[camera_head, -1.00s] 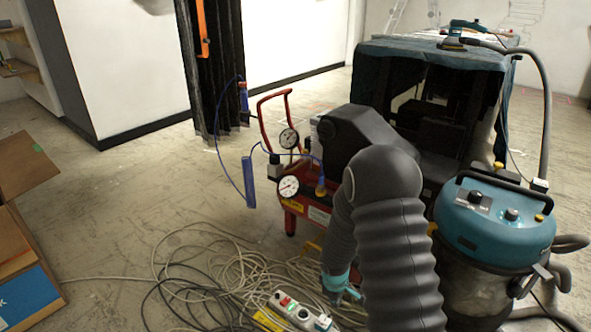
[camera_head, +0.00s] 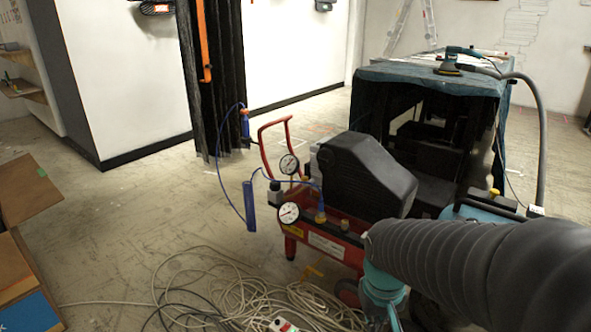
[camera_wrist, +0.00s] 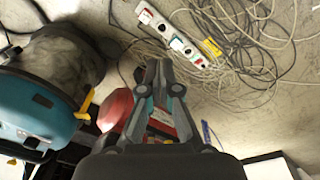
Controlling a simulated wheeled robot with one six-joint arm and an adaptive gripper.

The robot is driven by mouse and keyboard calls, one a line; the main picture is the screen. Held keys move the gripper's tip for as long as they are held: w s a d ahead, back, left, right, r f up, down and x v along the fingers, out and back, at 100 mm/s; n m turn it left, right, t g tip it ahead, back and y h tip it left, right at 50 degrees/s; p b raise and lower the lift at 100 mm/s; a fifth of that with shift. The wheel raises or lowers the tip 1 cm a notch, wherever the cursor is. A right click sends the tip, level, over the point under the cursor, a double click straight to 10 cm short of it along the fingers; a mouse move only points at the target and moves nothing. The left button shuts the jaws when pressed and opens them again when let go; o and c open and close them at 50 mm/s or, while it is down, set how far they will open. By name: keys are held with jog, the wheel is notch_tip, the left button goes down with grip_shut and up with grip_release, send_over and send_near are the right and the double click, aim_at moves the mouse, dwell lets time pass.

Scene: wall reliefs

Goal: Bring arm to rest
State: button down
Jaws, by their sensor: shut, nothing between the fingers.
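My arm, in a grey ribbed sleeve (camera_head: 490,262), reaches in from the right edge in the head view. It ends in a teal wrist (camera_head: 383,285) at the bottom, with the fingertips not clearly visible there. In the wrist view my gripper (camera_wrist: 158,66) is shut and empty, its two fingers together. It points towards the floor, with the power strip (camera_wrist: 172,36) and loose cables beyond its tips.
A red compressor (camera_head: 330,238) with gauges stands just beyond my wrist. A teal vacuum (camera_wrist: 40,115) is at the left in the wrist view. Cables (camera_head: 220,290) lie on the floor. A cloth-draped table (camera_head: 430,72) stands behind. Open floor (camera_head: 120,210) lies left.

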jog(key=s+r+m+t+p, duration=0.1)
jog(key=s+r+t, duration=0.3)
jog(key=r, duration=0.9)
jog(key=s+p, duration=0.1)
jog(key=s, duration=0.2)
jog(key=shift+d+r+t+y+p, duration=0.25)
jog(key=shift+r+t+y+p, duration=0.05)
jog(key=shift+r+t+p, duration=0.1)
dwell(0.8)
